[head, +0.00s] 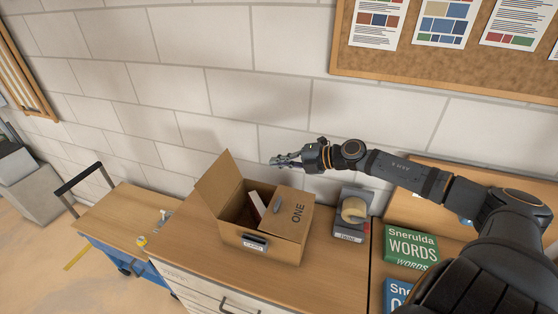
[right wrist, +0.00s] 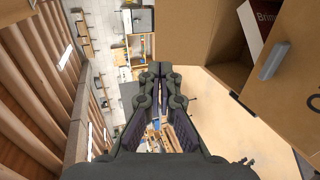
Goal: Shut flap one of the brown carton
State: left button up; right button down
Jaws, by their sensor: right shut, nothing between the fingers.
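The brown carton (head: 275,246) stands open on a wooden-topped cabinet. Flap one (head: 295,212), marked "ONE" and bearing a grey handle, lies over the right part of the opening. The opposite flap (head: 217,182) stands up and leans outward at the left. Between them the opening shows a white and dark red item (head: 256,203) inside. My right gripper (head: 272,161) is shut and empty, above and behind the carton near the wall. In the right wrist view its fingers (right wrist: 156,72) are together, with the carton (right wrist: 200,45) beside them at the right. My left gripper is out of view.
Green (head: 411,247) and blue (head: 400,292) books lie farther right, near my right arm. A wooden-topped blue cart (head: 112,219) stands at the left. The white block wall (head: 215,100) is close behind. The cabinet top in front is clear.

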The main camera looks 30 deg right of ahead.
jog(key=s+d+f+m+t+y+p, duration=0.15)
jog(key=s+d+f+m, duration=0.75)
jog(key=m, duration=0.9)
jog(key=b, duration=1.3)
send_over(285, 208)
notch_tip(285, 208, down, 4)
jog(key=shift+s+r, duration=0.15)
jog(key=shift+r, duration=0.05)
jog(key=shift+f, duration=0.7)
jog(key=shift+f+b, duration=0.75)
jog(key=shift+b, duration=0.05)
